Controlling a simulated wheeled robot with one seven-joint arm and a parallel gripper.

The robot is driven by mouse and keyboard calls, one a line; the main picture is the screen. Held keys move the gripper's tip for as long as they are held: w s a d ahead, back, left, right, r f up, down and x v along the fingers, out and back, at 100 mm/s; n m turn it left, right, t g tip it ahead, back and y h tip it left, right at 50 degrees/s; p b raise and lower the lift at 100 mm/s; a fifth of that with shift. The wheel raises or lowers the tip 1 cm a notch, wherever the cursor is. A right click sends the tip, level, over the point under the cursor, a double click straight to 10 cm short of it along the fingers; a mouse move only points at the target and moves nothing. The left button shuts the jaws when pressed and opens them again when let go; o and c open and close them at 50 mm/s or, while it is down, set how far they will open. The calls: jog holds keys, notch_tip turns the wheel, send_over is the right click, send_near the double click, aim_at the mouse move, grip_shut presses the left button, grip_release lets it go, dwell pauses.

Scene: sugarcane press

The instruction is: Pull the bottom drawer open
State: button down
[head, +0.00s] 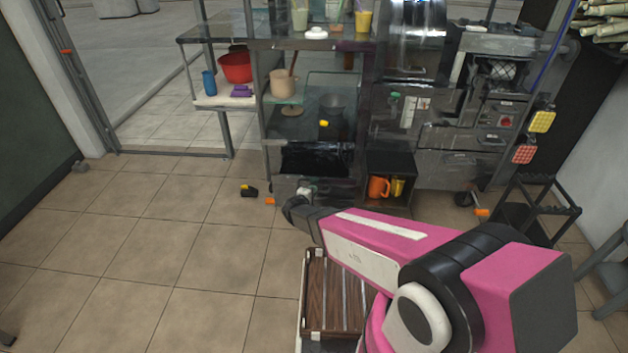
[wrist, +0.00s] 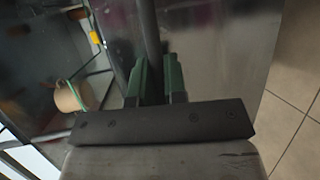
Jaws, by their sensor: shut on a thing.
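The bottom drawer's grey front (head: 290,187) is low on the metal press stand, and a dark, black-lined space shows just behind and above it. How far the drawer stands out is hard to tell. In the wrist view, a narrow grey bar, the drawer handle (wrist: 149,32), runs between the two green fingers of my gripper (wrist: 157,75). The fingers are closed on it, with a shiny grey metal panel (wrist: 225,55) beside them. In the head view, my arm's dark wrist reaches down to the drawer front and hides most of the gripper.
An open cubby (head: 405,170) with an orange mug (head: 378,187) is right of the drawer. A black rack (head: 535,208) stands farther right. A small black-and-yellow item (head: 249,190) lies on the floor. A slatted wooden crate (head: 335,290) is near me. The left floor is clear.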

jog(key=s, duration=0.8)
jog(key=shift+s+a, duration=0.15)
jog(key=shift+s, duration=0.25)
jog(key=c, duration=1.2)
grip_release()
jog(key=shift+s, duration=0.1)
jog(key=v, duration=1)
jog(key=shift+s+a, duration=0.2)
jog(key=shift+s, duration=0.05)
